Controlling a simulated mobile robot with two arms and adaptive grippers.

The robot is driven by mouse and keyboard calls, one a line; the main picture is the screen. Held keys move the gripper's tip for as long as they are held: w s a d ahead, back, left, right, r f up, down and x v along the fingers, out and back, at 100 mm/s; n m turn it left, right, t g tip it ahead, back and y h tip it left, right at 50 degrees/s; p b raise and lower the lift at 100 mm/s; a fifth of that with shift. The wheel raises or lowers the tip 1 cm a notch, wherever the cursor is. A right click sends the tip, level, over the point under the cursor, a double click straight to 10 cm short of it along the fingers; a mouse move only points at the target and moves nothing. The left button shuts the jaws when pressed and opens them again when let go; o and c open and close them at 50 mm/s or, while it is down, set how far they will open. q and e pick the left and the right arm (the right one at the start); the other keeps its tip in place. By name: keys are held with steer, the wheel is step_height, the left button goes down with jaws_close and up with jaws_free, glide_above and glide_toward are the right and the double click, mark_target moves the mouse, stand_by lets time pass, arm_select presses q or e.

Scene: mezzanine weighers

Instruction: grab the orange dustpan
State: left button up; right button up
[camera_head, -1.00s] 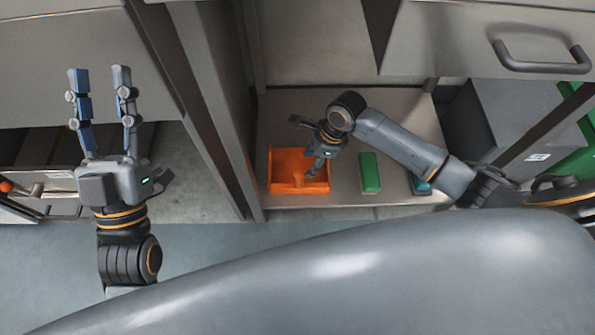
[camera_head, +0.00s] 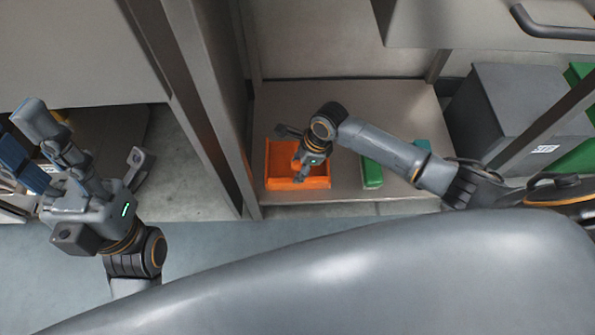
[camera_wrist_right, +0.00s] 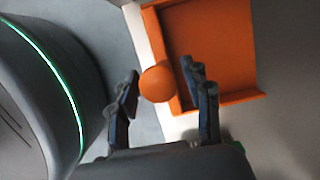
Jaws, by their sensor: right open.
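The orange dustpan (camera_head: 257,172) lies on the low shelf, partly covered by my right gripper in the head view. In the right wrist view its pan (camera_wrist_right: 215,45) fills the upper right, with a rounded orange handle end (camera_wrist_right: 157,84) towards me. My right gripper (camera_head: 298,180) is open and reaches down over the dustpan. In the right wrist view its fingers (camera_wrist_right: 162,88) stand on either side of the rounded end, with no clear grip on it. My left gripper (camera_head: 20,125) is open and empty at the far left, away from the dustpan.
A green block (camera_head: 372,174) and a teal item (camera_head: 421,146) lie on the shelf (camera_head: 335,185) right of the dustpan, partly under my right arm. An upright post (camera_head: 215,100) stands left of the shelf. A grey bin (camera_head: 510,110) stands at right.

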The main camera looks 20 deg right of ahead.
steer(key=b+x, duration=0.2)
steer(key=x, duration=0.2)
steer(key=shift+a, duration=0.1)
jaws_close()
